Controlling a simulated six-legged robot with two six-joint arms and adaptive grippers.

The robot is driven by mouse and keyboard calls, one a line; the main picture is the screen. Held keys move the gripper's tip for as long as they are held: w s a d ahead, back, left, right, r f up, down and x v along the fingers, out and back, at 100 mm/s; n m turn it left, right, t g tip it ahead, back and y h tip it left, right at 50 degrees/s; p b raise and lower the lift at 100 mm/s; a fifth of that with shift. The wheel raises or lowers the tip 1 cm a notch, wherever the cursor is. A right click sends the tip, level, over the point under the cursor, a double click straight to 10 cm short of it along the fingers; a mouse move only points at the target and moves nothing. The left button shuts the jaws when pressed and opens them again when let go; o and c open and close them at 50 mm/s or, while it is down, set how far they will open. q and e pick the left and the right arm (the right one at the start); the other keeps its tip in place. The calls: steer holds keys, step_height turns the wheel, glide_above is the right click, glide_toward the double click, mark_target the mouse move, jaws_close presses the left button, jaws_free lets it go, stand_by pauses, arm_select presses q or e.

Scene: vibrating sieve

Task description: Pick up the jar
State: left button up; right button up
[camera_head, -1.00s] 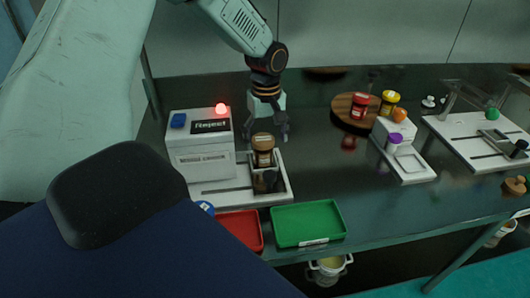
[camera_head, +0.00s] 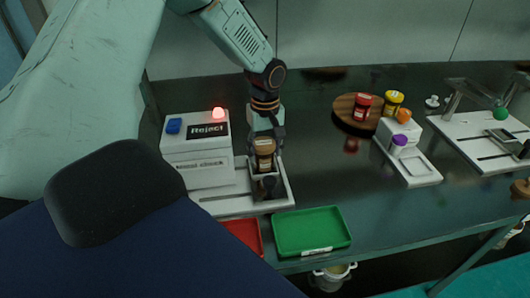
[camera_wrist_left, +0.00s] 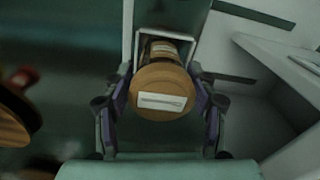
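The jar (camera_head: 264,154) has a brown lid and a brown label band, and stands upright on the white plate of the check machine (camera_head: 197,165). In the left wrist view its round lid (camera_wrist_left: 162,92), with a pale label on it, faces the camera. My left gripper (camera_head: 266,140) is lowered over the jar from behind. In the wrist view its fingers (camera_wrist_left: 162,105) stand on either side of the lid, with narrow gaps showing, so it looks open around the jar. My right gripper is not in view.
The machine has a lit red lamp (camera_head: 218,113) and a "Reject" display (camera_head: 208,130). A red tray (camera_head: 243,236) and a green tray (camera_head: 312,231) lie in front. The table between is clear.

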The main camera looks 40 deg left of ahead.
arm_select(q)
steer(key=shift+s+a+f, duration=0.15)
steer(key=shift+a, duration=0.35)
steer(key=c, duration=0.3)
steer(key=shift+c, duration=0.7)
steer(key=shift+d, duration=0.3)
steer(key=c, duration=0.4)
steer(key=shift+o, duration=0.2)
steer(key=shift+a+r, duration=0.2)
steer(key=shift+r, duration=0.05)
step_height(320, 180, up, 9)
steer(key=shift+d+f+p, duration=0.1)
steer(key=shift+f+p, duration=0.05)
steer(key=shift+p, duration=0.9)
steer(key=shift+r, duration=0.4)
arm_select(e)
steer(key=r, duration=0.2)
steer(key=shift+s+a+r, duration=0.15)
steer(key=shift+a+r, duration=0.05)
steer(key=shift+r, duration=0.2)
